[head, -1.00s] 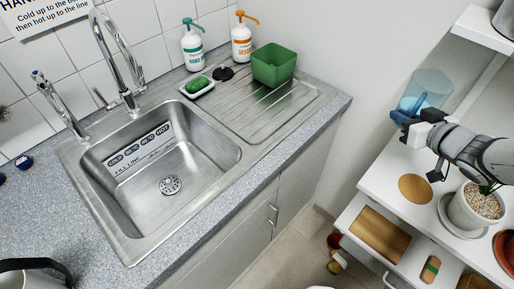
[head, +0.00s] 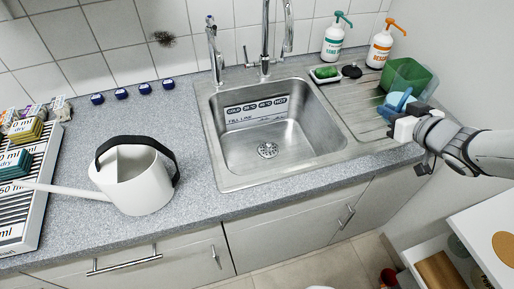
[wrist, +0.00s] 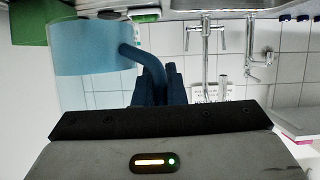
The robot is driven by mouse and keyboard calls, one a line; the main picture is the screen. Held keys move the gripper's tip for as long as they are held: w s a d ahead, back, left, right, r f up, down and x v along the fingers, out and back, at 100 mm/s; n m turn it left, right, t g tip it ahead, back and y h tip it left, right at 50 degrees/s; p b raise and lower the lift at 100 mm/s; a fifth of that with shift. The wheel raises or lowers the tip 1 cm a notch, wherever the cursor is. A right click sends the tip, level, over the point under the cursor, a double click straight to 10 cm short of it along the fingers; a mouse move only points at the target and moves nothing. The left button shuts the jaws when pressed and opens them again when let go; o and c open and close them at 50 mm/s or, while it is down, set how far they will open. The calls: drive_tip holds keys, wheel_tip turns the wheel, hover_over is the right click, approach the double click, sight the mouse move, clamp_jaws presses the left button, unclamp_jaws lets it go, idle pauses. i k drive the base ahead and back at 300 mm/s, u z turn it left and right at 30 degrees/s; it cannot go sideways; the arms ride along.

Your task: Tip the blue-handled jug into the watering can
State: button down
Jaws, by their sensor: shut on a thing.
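The blue-handled jug (head: 396,99) is clear and bluish, held above the right end of the sink's drainboard. My gripper (head: 405,118) is shut on its handle. In the wrist view the jug (wrist: 92,48) fills the upper left, and its curved blue handle (wrist: 133,56) runs between my dark fingers (wrist: 158,84). The wrist picture appears upside down, with the sink at the top. The white watering can (head: 138,186) stands on the counter left of the sink, far from my gripper. Its dark handle arches over the open top and its spout points left.
The steel sink (head: 225,155) and tall tap (head: 265,40) lie between jug and can. A green tub (head: 412,75) is behind the jug, beside two pump bottles (head: 337,42). A striped rack (head: 40,205) of labelled blocks is at the left. Several blue caps line the counter.

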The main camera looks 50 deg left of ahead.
sight(130, 172)
drive_tip(key=u, duration=1.1)
drive_tip(key=k, duration=1.65)
drive_tip(key=u, duration=1.15)
drive_tip(key=i, duration=0.5)
drive_tip(key=u, duration=0.1)
